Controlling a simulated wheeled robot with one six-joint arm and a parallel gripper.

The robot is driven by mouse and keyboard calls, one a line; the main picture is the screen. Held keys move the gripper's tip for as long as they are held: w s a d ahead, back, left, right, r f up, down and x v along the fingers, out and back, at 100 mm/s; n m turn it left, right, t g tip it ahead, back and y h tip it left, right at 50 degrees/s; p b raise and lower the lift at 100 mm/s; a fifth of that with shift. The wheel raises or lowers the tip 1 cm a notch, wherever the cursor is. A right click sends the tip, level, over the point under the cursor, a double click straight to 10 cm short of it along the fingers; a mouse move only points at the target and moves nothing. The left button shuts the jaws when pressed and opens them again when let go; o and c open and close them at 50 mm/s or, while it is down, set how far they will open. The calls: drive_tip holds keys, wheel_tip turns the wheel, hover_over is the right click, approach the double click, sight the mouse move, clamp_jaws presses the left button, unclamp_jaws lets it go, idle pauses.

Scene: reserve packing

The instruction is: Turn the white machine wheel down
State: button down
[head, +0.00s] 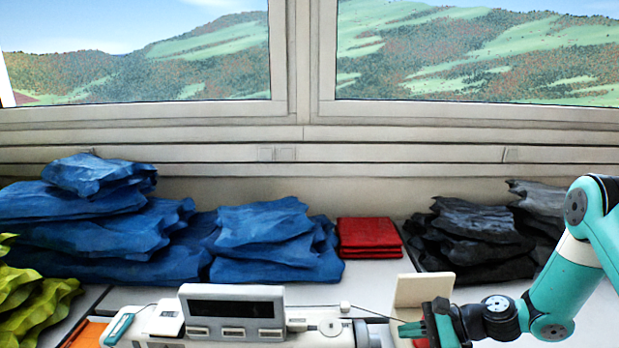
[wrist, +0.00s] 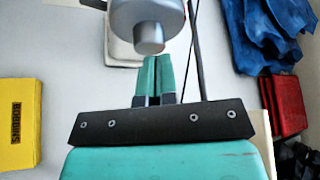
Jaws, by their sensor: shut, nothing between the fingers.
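The white machine (head: 330,340) stands at the bottom of the head view, partly cut off, with a dark display box on it. A grey round part at its right end (head: 362,334) looks like its wheel. In the wrist view the grey wheel (wrist: 143,14) is at the top, cut off by the edge, with a short knob (wrist: 149,40) pointing at me. My gripper (wrist: 155,72) is shut and empty, its teal fingertips close below the knob. I cannot tell whether they touch. In the head view my gripper (head: 410,328) is right of the machine.
A cream upright board (head: 410,291) stands just behind my gripper. Blue folded cloth (head: 265,240), red cloth (head: 369,236) and dark cloth (head: 470,235) lie along the back. A yellow bobbins box (wrist: 18,125) is left in the wrist view. A thin dark cable (wrist: 197,70) runs beside the fingers.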

sight(367, 345)
drive_tip(key=shift+d, duration=0.85)
drive_tip(key=s+a+f+b, duration=0.2)
drive_tip(key=a+b, duration=0.4)
drive_tip(key=b, duration=0.4)
drive_tip(key=shift+s, duration=0.2)
drive_tip(key=shift+f, duration=0.1)
